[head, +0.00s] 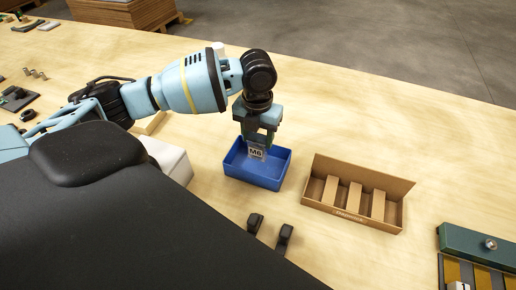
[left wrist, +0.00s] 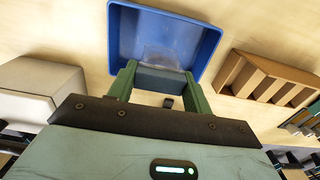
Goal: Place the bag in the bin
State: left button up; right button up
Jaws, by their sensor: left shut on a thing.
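The bag (head: 256,153) is a small clear pouch with a white label reading "M6". My left gripper (head: 259,140) is shut on its upper part and holds it upright over the blue bin (head: 262,181). The bin is an open, shallow rectangular tray on the table. In the left wrist view the bag (left wrist: 160,57) shows as a clear sheet beyond the fingers (left wrist: 158,82), against the inside of the bin (left wrist: 205,45). I cannot tell whether the bag touches the bin floor. My right gripper is not clearly in view.
A cardboard box with dividers (head: 398,207) stands right of the bin. A white box (head: 170,160) is to its left. A green fixture (head: 478,245) is at the far right. Two small black parts (head: 284,236) show in front of the bin. The table behind is mostly clear.

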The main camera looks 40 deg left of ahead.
aim_at(258, 149)
pick_arm(q)
jog(key=shift+f, duration=2.45)
jog(key=shift+f, duration=0.15)
jog(key=o, duration=1.1)
jog(key=shift+c, duration=0.2)
notch_tip(258, 149, up, 12)
jog(key=shift+r+p, duration=0.15)
jog(key=shift+p, duration=0.15)
